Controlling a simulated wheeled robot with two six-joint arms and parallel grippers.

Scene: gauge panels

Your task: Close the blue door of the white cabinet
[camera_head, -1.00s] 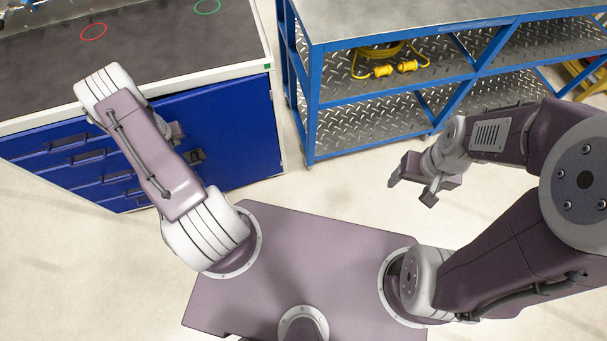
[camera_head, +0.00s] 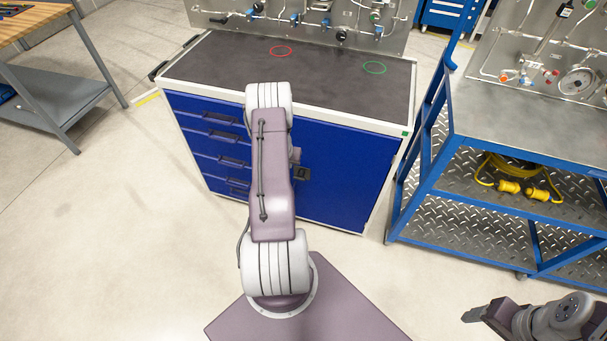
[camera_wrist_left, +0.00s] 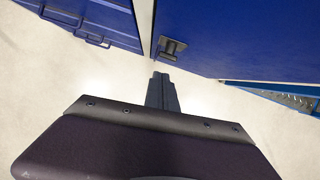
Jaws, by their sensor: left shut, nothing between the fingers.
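The white cabinet (camera_head: 385,124) has a blue door (camera_head: 345,180) on the right of its front and blue drawers on the left. The door looks about flush with the front in the head view; a small gap cannot be ruled out. Its dark handle (camera_head: 302,173) is near its left edge and also shows in the left wrist view (camera_wrist_left: 171,48). My left gripper (camera_wrist_left: 162,85) is shut and empty, in front of the handle and apart from it in that view. In the head view my left arm mostly hides it. My right gripper (camera_head: 484,313) is at the lower right, partly visible, away from the cabinet.
A blue-framed metal cart (camera_head: 500,125) with a yellow cable (camera_head: 520,180) stands right of the cabinet. A wooden-topped bench (camera_head: 35,18) stands at the far left. Gauge panels rise behind the cabinet top, which bears a red ring and a green ring. The floor at left is clear.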

